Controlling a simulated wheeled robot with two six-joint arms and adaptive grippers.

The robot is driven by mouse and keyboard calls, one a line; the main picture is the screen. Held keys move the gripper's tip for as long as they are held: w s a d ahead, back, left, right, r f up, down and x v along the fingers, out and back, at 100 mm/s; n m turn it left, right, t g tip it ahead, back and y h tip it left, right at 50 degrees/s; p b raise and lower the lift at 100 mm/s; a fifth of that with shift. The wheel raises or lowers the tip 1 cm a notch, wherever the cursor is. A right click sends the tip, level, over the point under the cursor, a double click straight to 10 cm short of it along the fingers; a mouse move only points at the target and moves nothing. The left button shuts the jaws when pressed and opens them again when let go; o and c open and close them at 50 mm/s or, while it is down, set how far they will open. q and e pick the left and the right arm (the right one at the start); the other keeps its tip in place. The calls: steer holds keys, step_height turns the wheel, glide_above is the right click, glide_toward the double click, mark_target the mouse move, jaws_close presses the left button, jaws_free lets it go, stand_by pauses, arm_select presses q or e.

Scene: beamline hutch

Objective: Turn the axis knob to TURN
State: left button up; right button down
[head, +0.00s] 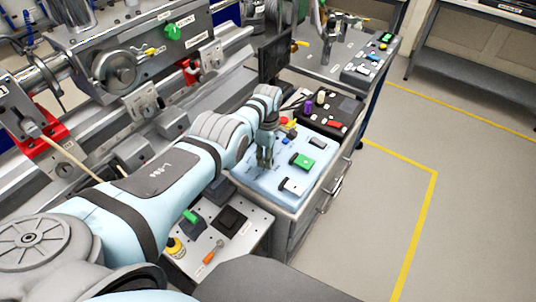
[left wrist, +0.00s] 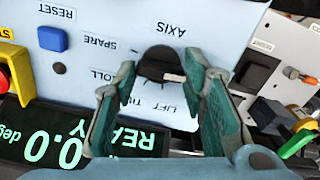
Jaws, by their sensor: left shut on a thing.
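The axis knob (left wrist: 158,62) is black with a pale pointer mark, on the light panel (left wrist: 110,20) under the word AXIS. The panel's print is upside down in the left wrist view. The pale mark is at the knob's right side in the picture. ROLL and LIFT can be read near the knob, and another label is partly covered. I cannot read TURN. My left gripper (left wrist: 160,70) is shut on the knob, one finger on each side. In the head view the left gripper (head: 265,158) reaches down to the light-blue console top (head: 255,178); the knob is hidden there.
A blue RESET button (left wrist: 52,39), a red-and-yellow stop button (left wrist: 15,75) and a display (left wrist: 85,138) with green text READY and 0.0 deg lie close by. The floor (head: 380,220) at right is clear.

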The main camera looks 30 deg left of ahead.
arm_select(q)
steer(key=shift+s+f+n, duration=0.1)
steer(key=shift+n, duration=0.5)
steer(key=o, duration=1.2)
steer(key=shift+c, duration=0.2)
steer(key=shift+w+r, duration=0.2)
steer(key=shift+r, duration=0.5)
step_height(320, 180, up, 11)
steer(key=shift+s, duration=0.15)
